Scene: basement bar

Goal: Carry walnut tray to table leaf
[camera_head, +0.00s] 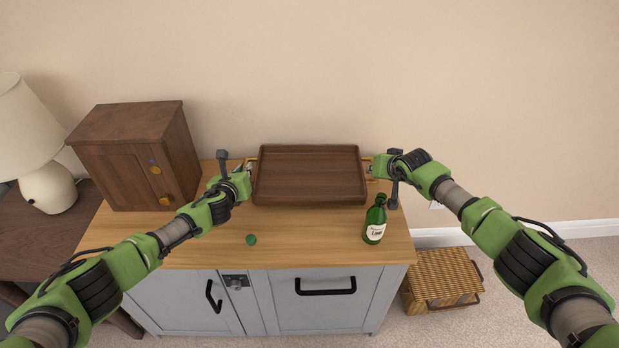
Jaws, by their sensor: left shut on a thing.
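The walnut tray (309,176) is a dark brown rectangular tray, empty, with a gold-coloured handle at each short side. It is over the back of the wooden cabinet top; I cannot tell whether it touches the top. My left gripper (247,169) is shut on the tray's left handle. My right gripper (374,168) is at the right handle, and its fingers are mostly hidden by its own wrist, so its grip is unclear. I cannot tell which surface is the table leaf.
A green bottle (375,222) stands near the tray's front right corner. A wooden box (140,160) stands at left, beside a lamp (30,140). A wicker basket (442,279) is on the floor at right.

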